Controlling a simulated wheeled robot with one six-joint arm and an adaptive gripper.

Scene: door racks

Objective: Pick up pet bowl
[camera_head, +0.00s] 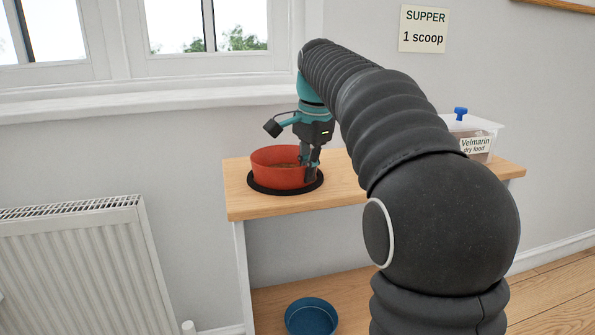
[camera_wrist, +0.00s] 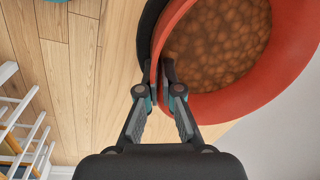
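The red pet bowl (camera_head: 272,176), with brown kibble in it, stands on a round black mat (camera_head: 262,189) on the wooden shelf top. My gripper (camera_head: 311,171) points down at the bowl's right-hand rim. In the wrist view the bowl (camera_wrist: 205,105) fills the upper right, and my gripper (camera_wrist: 158,75) has one finger outside the wall and one inside. The fingers are close together with the red wall pinched between them. The bowl looks level and I see no clear gap between it and the mat.
A blue bowl (camera_head: 311,317) stands on the lower shelf (camera_head: 265,300). A clear tub of Velmarin dry food (camera_head: 475,145) with a blue-handled item stands at the shelf's right, partly behind my arm. A radiator (camera_head: 80,265) is at left. A "SUPPER 1 scoop" sign (camera_head: 423,29) hangs above.

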